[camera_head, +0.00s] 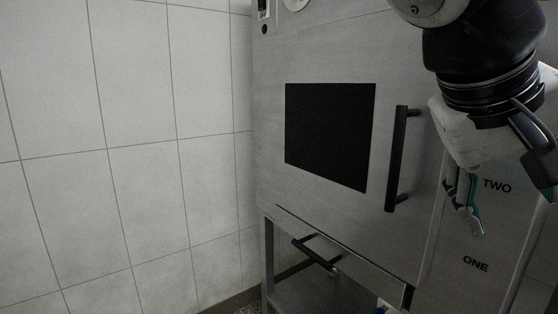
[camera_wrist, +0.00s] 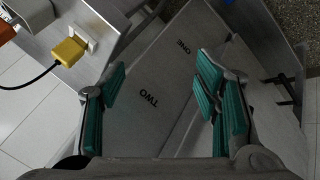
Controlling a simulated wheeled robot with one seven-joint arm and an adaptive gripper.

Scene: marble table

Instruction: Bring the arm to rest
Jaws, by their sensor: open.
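My gripper (camera_head: 466,205) hangs at the right of the head view, in front of a grey panel (camera_head: 478,240) marked "TWO" and "ONE". In the wrist view my gripper (camera_wrist: 162,82) has its two green-padded fingers spread wide apart, with nothing between them. The panel (camera_wrist: 165,75) with the same words shows beyond the fingers. The head view shows only part of my arm, running up out of the picture at the top right.
A grey cabinet has a door (camera_head: 330,60) with a dark window (camera_head: 330,135) and an upright black handle (camera_head: 397,160). A lower black handle (camera_head: 316,254) sticks out below. A yellow plug (camera_wrist: 69,51) with a black cable sits at a metal edge. Tiled wall (camera_head: 130,100) stands left.

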